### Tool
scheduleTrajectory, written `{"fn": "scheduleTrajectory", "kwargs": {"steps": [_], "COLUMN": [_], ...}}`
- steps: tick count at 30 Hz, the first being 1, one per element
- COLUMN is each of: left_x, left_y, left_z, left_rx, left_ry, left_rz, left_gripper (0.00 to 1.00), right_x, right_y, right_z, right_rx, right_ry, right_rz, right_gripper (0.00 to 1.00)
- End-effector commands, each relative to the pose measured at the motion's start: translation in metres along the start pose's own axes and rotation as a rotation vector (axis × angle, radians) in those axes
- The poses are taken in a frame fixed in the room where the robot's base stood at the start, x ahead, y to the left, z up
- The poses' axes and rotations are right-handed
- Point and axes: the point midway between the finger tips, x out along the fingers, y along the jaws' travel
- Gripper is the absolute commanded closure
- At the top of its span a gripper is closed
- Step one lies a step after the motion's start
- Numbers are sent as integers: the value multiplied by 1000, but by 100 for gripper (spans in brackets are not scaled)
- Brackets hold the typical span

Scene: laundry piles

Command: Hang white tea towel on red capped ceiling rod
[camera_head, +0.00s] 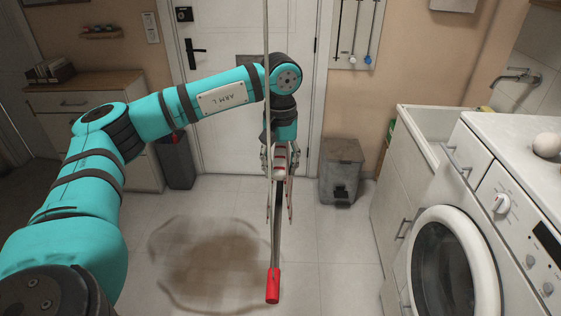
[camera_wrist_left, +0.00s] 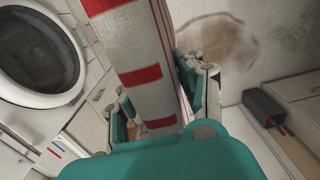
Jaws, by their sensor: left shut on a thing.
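The white tea towel with red stripes (camera_wrist_left: 145,62) fills the middle of the left wrist view, between the fingers of my left gripper (camera_wrist_left: 160,100). In the head view my left gripper (camera_head: 281,158) is shut on it, at the rod's far part. The towel (camera_head: 290,204) shows there nearly edge-on, as narrow pale strips on both sides of the dark rod. The ceiling rod (camera_head: 276,230) points toward me and ends in a red cap (camera_head: 272,286). I cannot tell whether towel and rod touch. My right gripper is out of view.
A thin upright pole (camera_head: 266,35) runs up past my left arm. A washing machine (camera_head: 500,215) and a sink (camera_head: 425,122) stand at the right. A grey bin (camera_head: 342,170) is by the door (camera_head: 225,125). The floor below the rod is clear, with a brown stain (camera_head: 210,262).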

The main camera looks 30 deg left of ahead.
Motion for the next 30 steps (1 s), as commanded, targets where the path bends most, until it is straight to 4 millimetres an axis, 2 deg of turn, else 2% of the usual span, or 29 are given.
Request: {"fn": "scheduleTrajectory", "kwargs": {"steps": [1,15,21,30], "left_x": [8,44,52,55], "left_y": [0,0,0,0], "left_z": [0,0,0,0], "left_rx": [0,0,0,0], "left_ry": [0,1,1,1], "left_rz": [0,1,1,1], "left_gripper": [97,97,97,97], "right_x": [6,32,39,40], "right_y": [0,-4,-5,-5], "right_z": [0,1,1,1], "right_rx": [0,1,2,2], "right_ry": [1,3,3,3], "right_rz": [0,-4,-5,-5], "right_gripper": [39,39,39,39]}}
